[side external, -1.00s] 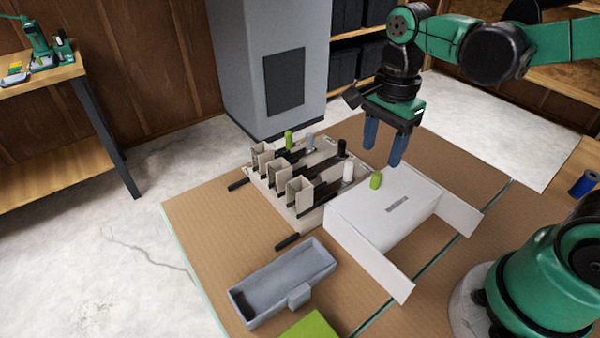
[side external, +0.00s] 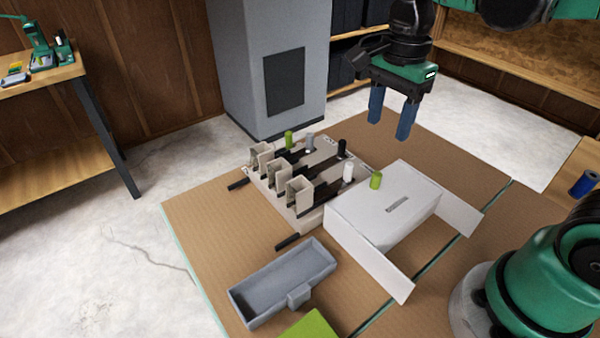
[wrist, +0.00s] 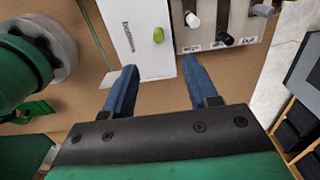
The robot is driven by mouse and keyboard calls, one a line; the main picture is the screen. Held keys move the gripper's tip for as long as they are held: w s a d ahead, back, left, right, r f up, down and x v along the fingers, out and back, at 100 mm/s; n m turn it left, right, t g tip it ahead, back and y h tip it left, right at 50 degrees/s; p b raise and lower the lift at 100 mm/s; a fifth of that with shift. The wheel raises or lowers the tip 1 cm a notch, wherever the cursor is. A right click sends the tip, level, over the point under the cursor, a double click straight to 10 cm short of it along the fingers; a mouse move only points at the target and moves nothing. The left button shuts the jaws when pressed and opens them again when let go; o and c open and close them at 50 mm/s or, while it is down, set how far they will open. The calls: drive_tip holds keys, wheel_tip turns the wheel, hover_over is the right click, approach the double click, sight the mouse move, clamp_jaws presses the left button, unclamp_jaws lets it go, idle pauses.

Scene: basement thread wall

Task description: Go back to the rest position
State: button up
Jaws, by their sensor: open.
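My gripper (side external: 391,117) is open and empty. It hangs in the air above the back part of the brown work surface, with its blue fingers pointing down. In the wrist view my gripper (wrist: 160,73) has nothing between its two blue fingers. A green spool (side external: 376,181) stands at the edge of the white box (side external: 398,222), near the thread rack (side external: 312,217). The green spool also shows in the wrist view (wrist: 158,35), beyond the fingertips and apart from them.
The rack carries a green spool (side external: 289,139), a grey one (side external: 310,142), a black one (side external: 342,148) and a white one (side external: 348,172). A grey tray (side external: 284,282) lies in front. A grey column (side external: 272,65) stands behind the rack. A blue spool (side external: 584,184) is at far right.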

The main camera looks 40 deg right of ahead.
drive_tip(key=n, duration=0.2)
drive_tip(key=n+t, duration=0.1)
drive_tip(key=n, duration=0.1)
drive_tip(key=shift+s+f+t, duration=0.1)
drive_tip(key=shift+f+t, duration=0.2)
drive_tip(key=shift+f, duration=0.1)
drive_tip(key=n, duration=0.1)
drive_tip(key=n+t, duration=0.1)
drive_tip(key=shift+a+f+n, duration=0.1)
drive_tip(key=shift+f+n, duration=0.15)
drive_tip(key=shift+n, duration=0.15)
drive_tip(key=n+t, duration=0.1)
drive_tip(key=n, duration=0.2)
drive_tip(key=f+n+t, duration=0.1)
drive_tip(key=n, duration=0.2)
drive_tip(key=shift+a+t, duration=0.1)
drive_tip(key=shift+t, duration=0.2)
drive_tip(key=n, duration=0.2)
drive_tip(key=n+t, duration=0.1)
drive_tip(key=n, duration=0.1)
drive_tip(key=shift+f+t, duration=0.2)
drive_tip(key=shift+t, duration=0.1)
